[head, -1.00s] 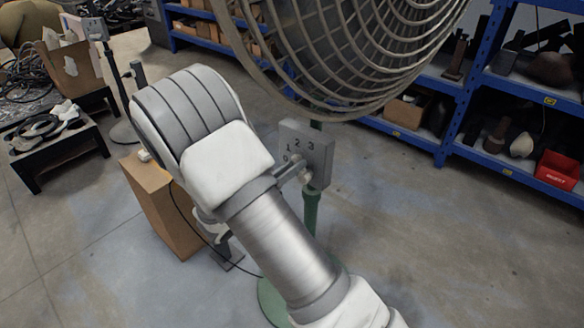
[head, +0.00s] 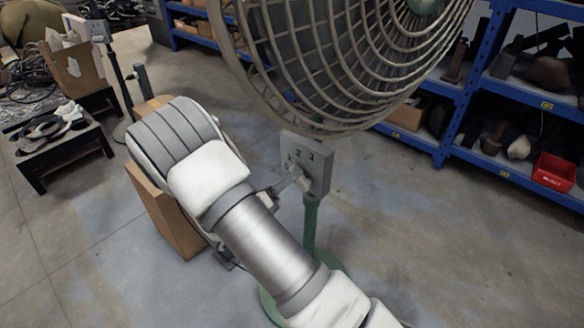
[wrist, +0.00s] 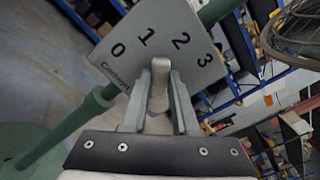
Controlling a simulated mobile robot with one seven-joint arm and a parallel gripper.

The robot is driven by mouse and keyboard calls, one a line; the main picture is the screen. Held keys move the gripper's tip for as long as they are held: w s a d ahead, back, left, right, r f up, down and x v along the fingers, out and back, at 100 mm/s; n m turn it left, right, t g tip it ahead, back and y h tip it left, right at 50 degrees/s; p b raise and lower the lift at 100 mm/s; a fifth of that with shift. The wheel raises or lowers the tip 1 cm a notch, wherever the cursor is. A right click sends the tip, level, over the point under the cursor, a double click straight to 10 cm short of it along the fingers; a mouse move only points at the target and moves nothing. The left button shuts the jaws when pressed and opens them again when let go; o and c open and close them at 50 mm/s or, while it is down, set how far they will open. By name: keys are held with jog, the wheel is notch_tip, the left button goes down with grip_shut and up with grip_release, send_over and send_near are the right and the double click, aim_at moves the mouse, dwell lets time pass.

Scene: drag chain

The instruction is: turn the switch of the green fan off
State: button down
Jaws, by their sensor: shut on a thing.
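The green fan shows in the head view, with its round wire cage (head: 345,60) at the top and its green pole (head: 310,225) and base below. Its grey switch box (head: 318,160) carries the marks 0, 1, 2 and 3 and also shows in the wrist view (wrist: 185,50). The switch knob (wrist: 160,78) is pale and sits between my fingers, pointing roughly between 1 and 2 in the wrist view. My gripper (wrist: 160,100) is shut on the knob. In the head view my gripper (head: 298,178) is at the box's front, partly hidden by my arm.
A cardboard box (head: 165,215) stands on the floor behind my arm. Another fan's switch box and pole (head: 110,60) stand at the far left beside low black tables (head: 60,150). Blue shelves (head: 470,85) with a red bin (head: 553,172) line the back right. Floor at right is clear.

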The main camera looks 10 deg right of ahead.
jog(key=shift+w+a+f+n+p, duration=0.15)
jog(key=shift+f+n+p, duration=0.3)
jog(key=shift+n+p, duration=0.8)
jog(key=shift+w+a+f+n+p, duration=0.1)
jog(key=shift+f+n+p, duration=0.55)
jog(key=shift+n, duration=0.95)
jog(key=shift+w+a+f+n+p, duration=0.15)
jog(key=shift+f+n+p, duration=0.15)
jog(key=shift+n+p, duration=1)
jog(key=shift+n, duration=0.25)
jog(key=c, duration=0.7)
grip_release()
jog(key=v, duration=1.7)
jog(key=shift+s+a, duration=0.1)
